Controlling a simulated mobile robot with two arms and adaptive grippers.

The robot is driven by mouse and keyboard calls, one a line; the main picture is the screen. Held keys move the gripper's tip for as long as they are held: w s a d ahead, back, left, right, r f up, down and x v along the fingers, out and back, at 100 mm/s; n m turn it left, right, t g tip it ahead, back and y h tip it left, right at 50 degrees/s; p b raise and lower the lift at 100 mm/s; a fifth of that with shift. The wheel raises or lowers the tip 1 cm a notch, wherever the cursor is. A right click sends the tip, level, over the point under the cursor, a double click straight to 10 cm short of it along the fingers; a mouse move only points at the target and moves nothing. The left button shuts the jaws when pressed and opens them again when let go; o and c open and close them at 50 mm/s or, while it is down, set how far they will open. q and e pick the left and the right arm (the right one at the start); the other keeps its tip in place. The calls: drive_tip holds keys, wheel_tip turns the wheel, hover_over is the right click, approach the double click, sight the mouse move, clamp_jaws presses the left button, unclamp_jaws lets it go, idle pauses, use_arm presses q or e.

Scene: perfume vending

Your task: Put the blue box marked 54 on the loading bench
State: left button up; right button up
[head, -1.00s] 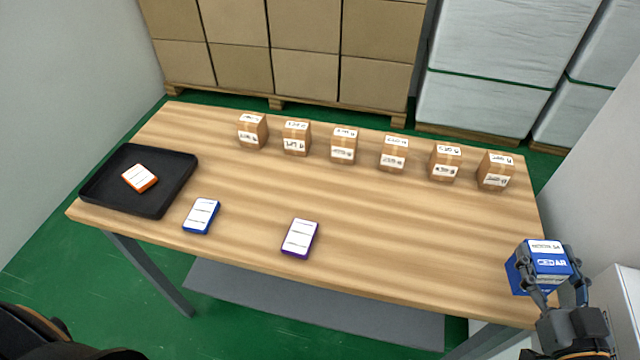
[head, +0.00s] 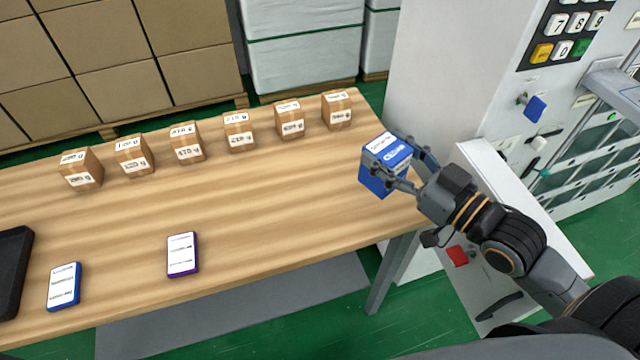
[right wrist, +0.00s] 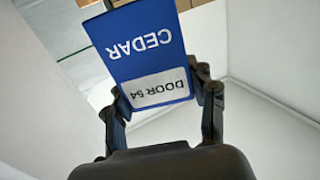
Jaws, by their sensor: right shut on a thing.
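The blue box (head: 380,178) is in my right gripper (head: 399,166), at the right end of the wooden table in the head view. In the right wrist view the box (right wrist: 142,50) shows the word CEDAR and a white label reading DOOR 54, upside down. The right gripper (right wrist: 162,98) has a finger on each side of the box. The box looks to be at or just past the table's right edge; whether it touches the table I cannot tell. The wooden table (head: 290,200) may be the loading bench. My left gripper is out of view.
Several small brown cartons (head: 187,142) stand along the table's back edge. A blue-edged card (head: 65,286) and a purple-edged card (head: 182,254) lie near the front. A black tray (head: 12,270) is at far left. A machine with a keypad (head: 570,28) stands at right.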

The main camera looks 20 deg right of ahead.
drive_tip(key=shift+w+a+f, duration=0.9)
drive_tip(key=shift+a+f, duration=0.6)
drive_tip(key=shift+f, duration=0.4)
drive_tip(key=shift+w+a+f, duration=0.85)
drive_tip(key=shift+a+f, duration=0.65)
drive_tip(key=shift+f, duration=0.4)
drive_tip(key=shift+w+a+f, duration=0.9)
drive_tip(key=shift+a+f, duration=0.6)
drive_tip(key=shift+f, duration=0.4)
drive_tip(key=o, duration=1.3)
drive_tip(key=shift+f, duration=0.1)
drive_tip(key=shift+c, duration=0.2)
drive_tip(key=shift+s+d, duration=0.2)
drive_tip(key=shift+s, duration=0.2)
drive_tip(key=b+v, duration=0.1)
drive_tip(key=v, duration=1)
